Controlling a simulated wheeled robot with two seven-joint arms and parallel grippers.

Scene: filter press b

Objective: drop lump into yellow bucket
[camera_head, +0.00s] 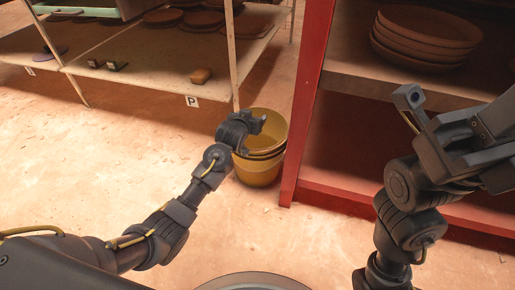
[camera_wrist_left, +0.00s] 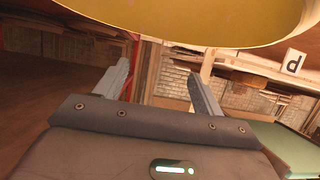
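A yellow bucket (camera_head: 258,173) stands on the floor beside the red cabinet post, apparently stacked with another. My left gripper (camera_head: 257,124) is at its upper rim, over the opening in the head view. In the left wrist view the gripper (camera_wrist_left: 160,72) has its fingers spread with nothing between them, and the yellow bucket (camera_wrist_left: 210,25) fills the top edge. No lump shows in the gripper; the bucket's bottom is hidden.
A red-edged cabinet (camera_head: 305,100) holds a stack of brown plates (camera_head: 425,38) on the right. A low wooden shelf (camera_head: 150,80) with several brown discs and small dark blocks stands at the upper left. The sandy floor left of the bucket is clear.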

